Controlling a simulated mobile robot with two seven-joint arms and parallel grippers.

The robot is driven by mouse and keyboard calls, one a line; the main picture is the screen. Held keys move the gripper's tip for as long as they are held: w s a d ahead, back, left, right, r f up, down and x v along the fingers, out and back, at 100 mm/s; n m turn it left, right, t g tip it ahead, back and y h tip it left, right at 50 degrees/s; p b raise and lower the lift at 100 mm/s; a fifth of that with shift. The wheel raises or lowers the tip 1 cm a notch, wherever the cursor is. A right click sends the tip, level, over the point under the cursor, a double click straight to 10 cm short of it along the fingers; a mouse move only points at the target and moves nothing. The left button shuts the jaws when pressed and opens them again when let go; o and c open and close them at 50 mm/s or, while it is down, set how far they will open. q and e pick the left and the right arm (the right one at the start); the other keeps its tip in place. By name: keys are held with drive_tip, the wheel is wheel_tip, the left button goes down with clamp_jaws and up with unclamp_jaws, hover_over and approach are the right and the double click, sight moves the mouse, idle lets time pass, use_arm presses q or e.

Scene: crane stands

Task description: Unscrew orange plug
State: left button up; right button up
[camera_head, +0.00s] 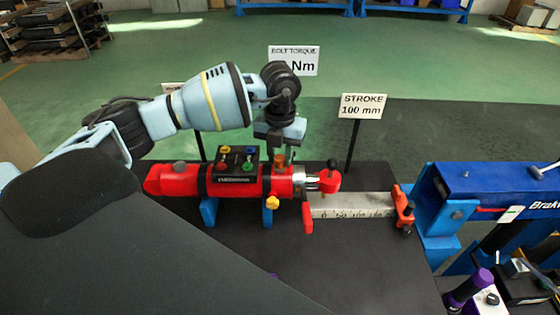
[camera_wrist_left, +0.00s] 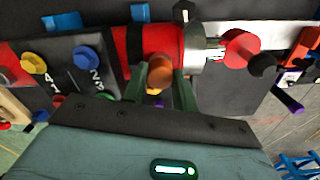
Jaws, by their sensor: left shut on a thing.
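The orange plug (camera_wrist_left: 157,76) sits on top of the red cylinder body (camera_wrist_left: 160,42) in the left wrist view, between the two fingers of my left gripper (camera_wrist_left: 160,88). The fingers are shut on the plug from both sides. In the head view the orange plug (camera_head: 280,159) shows partly at the tips of my left gripper (camera_head: 288,150), which points down at the red tool (camera_head: 230,181) from above. Whether the plug's thread is engaged is hidden. My right gripper is not in view.
A black block with coloured buttons (camera_head: 238,163) sits left of the plug. A silver ruler (camera_head: 352,206) with a red end stop (camera_head: 403,211) lies to the right. A blue machine (camera_head: 495,190) stands at the right. Signs, including STROKE 100 mm (camera_head: 362,106), stand behind the tool.

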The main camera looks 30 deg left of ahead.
use_arm(q)
drive_tip(key=shift+w+r, duration=0.1)
drive_tip(key=shift+r, duration=0.1)
drive_tip(key=n, duration=0.5)
idle(0.4)
drive_tip(key=n, duration=0.5)
drive_tip(key=o, duration=1.1)
drive_tip(key=shift+f, duration=0.15)
drive_tip(key=shift+c, duration=0.6)
